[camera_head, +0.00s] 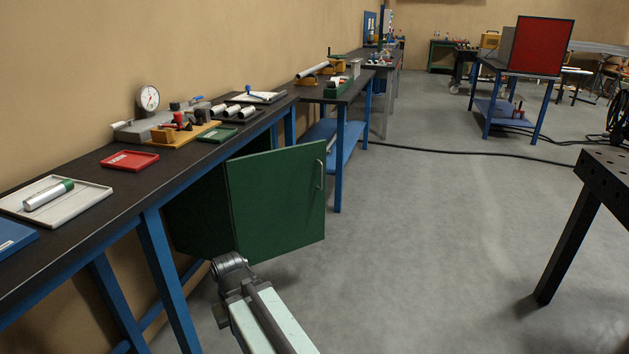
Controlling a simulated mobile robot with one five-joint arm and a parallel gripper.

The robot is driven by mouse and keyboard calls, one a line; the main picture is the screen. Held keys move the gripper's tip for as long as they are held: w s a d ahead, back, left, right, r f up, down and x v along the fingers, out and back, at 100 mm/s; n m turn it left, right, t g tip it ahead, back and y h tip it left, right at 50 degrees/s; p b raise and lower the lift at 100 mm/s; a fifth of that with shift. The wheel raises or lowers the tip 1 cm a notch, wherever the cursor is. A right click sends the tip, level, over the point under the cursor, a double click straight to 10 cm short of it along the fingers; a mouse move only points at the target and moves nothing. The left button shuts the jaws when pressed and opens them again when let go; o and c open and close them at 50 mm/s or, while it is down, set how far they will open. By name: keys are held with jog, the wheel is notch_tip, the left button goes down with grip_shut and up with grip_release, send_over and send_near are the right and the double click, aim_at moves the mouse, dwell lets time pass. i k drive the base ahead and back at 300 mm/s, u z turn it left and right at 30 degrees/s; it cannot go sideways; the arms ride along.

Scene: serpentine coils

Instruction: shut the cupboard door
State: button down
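The green cupboard door (277,200) stands open under the workbench, jutting out toward the aisle. A light metal bar handle (322,174) is upright near its right edge. The dark green cupboard body (198,215) shows to the left of the door, under the bench top; its inside is hidden. My arm reaches up from the bottom edge, with a dark joint just below and left of the door's lower corner. My gripper cannot be made out, and no contact with the door shows.
The long black-topped workbench (168,175) with blue legs runs along the left wall, with trays and tools on top. A dark perforated table (608,170) stands at the right. The grey floor (430,240) between them is clear, apart from a black cable (455,153) farther back.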

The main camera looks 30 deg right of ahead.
aim_at(277, 197)
jog(key=u, duration=0.05)
jog(key=k, duration=0.65)
jog(key=z, duration=0.6)
jog(key=i, duration=1.75)
jog(key=u, duration=0.7)
jog(key=k, duration=0.8)
jog(key=u, duration=0.15)
jog(key=i, duration=1.1)
jog(key=z, duration=0.1)
